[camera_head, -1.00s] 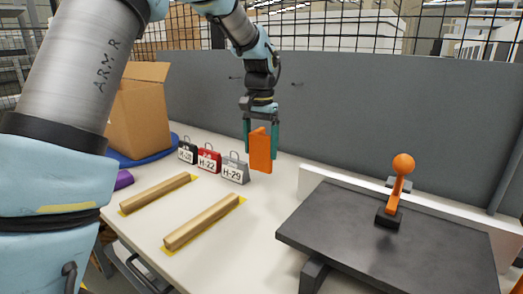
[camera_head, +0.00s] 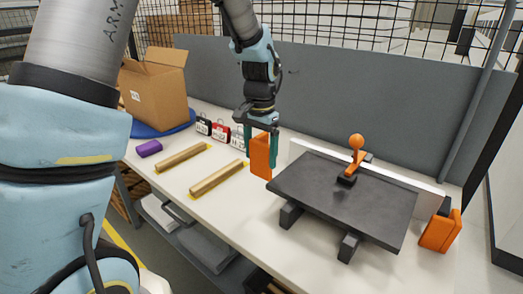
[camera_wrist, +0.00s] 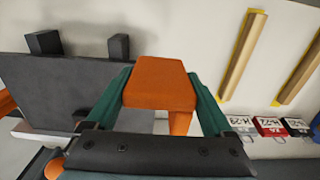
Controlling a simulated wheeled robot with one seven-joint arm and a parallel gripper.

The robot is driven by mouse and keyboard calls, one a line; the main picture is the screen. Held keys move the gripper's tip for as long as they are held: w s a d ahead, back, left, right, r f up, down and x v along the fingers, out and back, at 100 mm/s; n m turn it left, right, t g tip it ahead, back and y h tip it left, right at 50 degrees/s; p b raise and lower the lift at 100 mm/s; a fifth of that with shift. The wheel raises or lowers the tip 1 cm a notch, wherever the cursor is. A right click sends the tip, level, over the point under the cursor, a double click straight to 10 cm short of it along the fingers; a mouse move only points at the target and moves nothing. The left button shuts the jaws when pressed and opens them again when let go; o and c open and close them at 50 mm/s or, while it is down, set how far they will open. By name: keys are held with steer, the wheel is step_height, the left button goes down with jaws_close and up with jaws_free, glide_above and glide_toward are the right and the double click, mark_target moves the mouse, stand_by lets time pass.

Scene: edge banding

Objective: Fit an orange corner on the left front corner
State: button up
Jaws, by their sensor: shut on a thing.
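My gripper (camera_head: 261,152) is shut on an orange corner (camera_head: 260,164), held upright between its teal fingers. In the wrist view the orange corner (camera_wrist: 160,85) sits between both fingers. The dark grey panel (camera_head: 335,205) lies to the right of the held corner, raised on black supports. The held corner appears beside the panel's left end; I cannot tell from the head view whether they touch, but the wrist view shows the panel (camera_wrist: 55,95) apart to the left. Another orange corner (camera_head: 440,231) is at the right, near the far right end of the panel.
An orange-handled clamp (camera_head: 356,150) stands on the panel's back edge, before a white fence (camera_head: 430,184). Two wooden bars (camera_head: 217,178), several labelled padlock-like tags (camera_head: 220,132), a purple block (camera_head: 148,148) and a cardboard box (camera_head: 155,90) are to the left. A grey partition closes the back.

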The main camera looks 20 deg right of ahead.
steer(key=shift+f+b, duration=4.95)
steer(key=shift+f, duration=1.4)
steer(key=shift+d+r, duration=0.1)
steer(key=shift+d, duration=0.2)
steer(key=shift+s+d+p, duration=0.2)
steer(key=shift+d+p, duration=0.15)
steer(key=shift+d, duration=0.2)
steer(key=o, duration=1)
steer(key=shift+o, duration=0.2)
